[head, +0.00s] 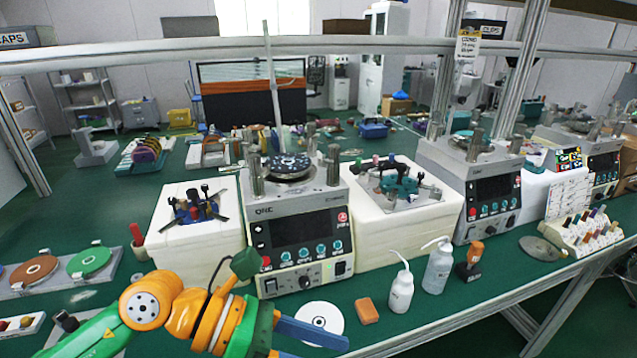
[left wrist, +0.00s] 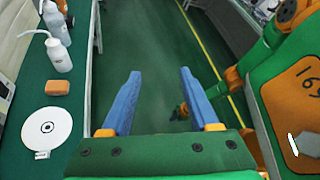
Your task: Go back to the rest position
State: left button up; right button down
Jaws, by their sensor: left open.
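My left gripper (head: 318,349) reaches in from the left at the front edge of the green bench, low in the head view; its lower finger is mostly cut off by the frame. In the left wrist view its two blue fingers (left wrist: 160,72) are wide apart, with nothing between them and the green floor below. Parts of my own body and other arm show at the right of that view. A small dark blue and orange part there may belong to my right gripper, but its jaws cannot be made out.
Close to my left gripper on the bench lie a white disc (head: 320,324) and an orange block (head: 367,311). Two white bottles (head: 401,290) stand to the right. A lapping machine (head: 300,237) stands behind. The floor beside the bench (left wrist: 150,30) looks clear.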

pick_arm(q)
jog(key=d+r+n+t+h, duration=0.25)
jog(key=r+n+h, duration=0.25)
jog(key=r+h, duration=0.25)
jog(key=w+a+r+n+t+y, duration=0.2)
jog(key=w+a+n+t, duration=0.25)
jog(key=n+t, duration=0.45)
jog(key=w+a+r+n+t+y, duration=0.25)
jog(key=w+n+t, duration=0.25)
jog(key=n+t, duration=0.5)
jog(key=w+a+f+n+g+y, duration=0.35)
jog(key=a+f+n+y, duration=0.65)
jog(key=f+n+y, duration=0.6)
jog(key=s+a+f+n+g, duration=0.2)
jog(key=s+f+n+g, duration=0.1)
jog(key=f, duration=0.2)
jog(key=s+a+f+n+g, duration=0.2)
jog(key=f, duration=0.4)
jog(key=s+f+n+g, duration=0.3)
jog(key=s+f+g, duration=0.7)
jog(key=s, duration=0.7)
notch_tip(320, 180, down, 20)
jog(key=s+b, duration=0.2)
jog(key=s+a+f+g+b, duration=0.1)
jog(key=s+f, duration=1)
jog(key=shift+s+a+f, duration=0.2)
jog(key=shift+s+a, duration=0.05)
jog(key=shift+a, duration=0.15)
